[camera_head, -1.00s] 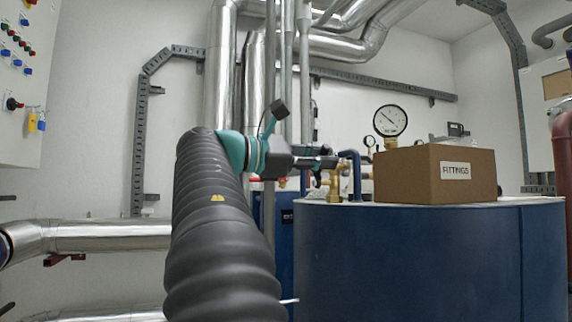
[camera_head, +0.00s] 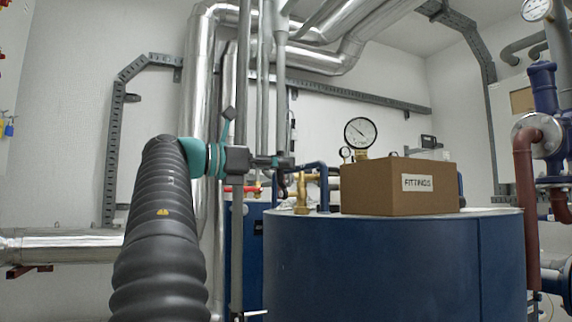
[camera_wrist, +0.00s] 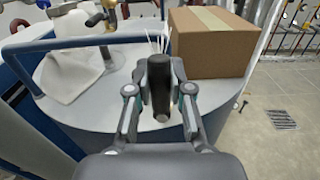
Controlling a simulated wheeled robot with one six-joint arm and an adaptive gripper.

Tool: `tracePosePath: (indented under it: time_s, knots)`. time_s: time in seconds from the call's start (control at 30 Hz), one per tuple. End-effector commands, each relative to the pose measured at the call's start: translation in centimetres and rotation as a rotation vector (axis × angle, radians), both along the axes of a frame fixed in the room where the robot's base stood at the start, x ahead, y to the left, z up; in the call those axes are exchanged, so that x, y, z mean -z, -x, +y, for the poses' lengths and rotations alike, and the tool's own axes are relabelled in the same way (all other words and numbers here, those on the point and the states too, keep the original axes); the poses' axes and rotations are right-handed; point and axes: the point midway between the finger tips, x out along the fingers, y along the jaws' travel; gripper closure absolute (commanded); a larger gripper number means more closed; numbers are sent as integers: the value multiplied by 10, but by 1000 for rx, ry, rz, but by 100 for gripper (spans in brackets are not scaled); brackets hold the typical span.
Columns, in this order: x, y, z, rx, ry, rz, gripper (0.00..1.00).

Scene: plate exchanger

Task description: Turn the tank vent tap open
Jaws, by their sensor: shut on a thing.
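A brass tap fitting (camera_head: 302,194) stands on the lid of the blue tank (camera_head: 390,265), beside a blue pipe, in the head view. In the wrist view a brass fitting (camera_wrist: 108,52) rises from the lid at the upper left. My gripper (camera_head: 284,164) is just left of and above the brass tap in the head view. In the wrist view my gripper (camera_wrist: 160,88) is shut on a dark cylindrical piece (camera_wrist: 160,92), above the lid. I cannot tell whether this piece is joined to the tap; the tap's handle is not clearly seen.
A cardboard box (camera_head: 398,186) labelled FITTINGS sits on the lid, right of the tap. A round gauge (camera_head: 360,133) stands behind it. A blue pipe (camera_wrist: 70,43) crosses the wrist view at left. A red-brown pipe (camera_head: 526,215) stands right of the tank. Open floor (camera_wrist: 285,90) shows beyond the tank.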

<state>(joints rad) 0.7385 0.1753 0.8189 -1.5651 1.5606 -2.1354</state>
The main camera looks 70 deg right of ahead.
Motion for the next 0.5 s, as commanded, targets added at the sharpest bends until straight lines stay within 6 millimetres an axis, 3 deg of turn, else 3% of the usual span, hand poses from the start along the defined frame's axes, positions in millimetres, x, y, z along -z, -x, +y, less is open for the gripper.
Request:
tracePosePath:
  time_s: [0.5]
  knots:
    - [1,-7,1,-13,-22,22,100]
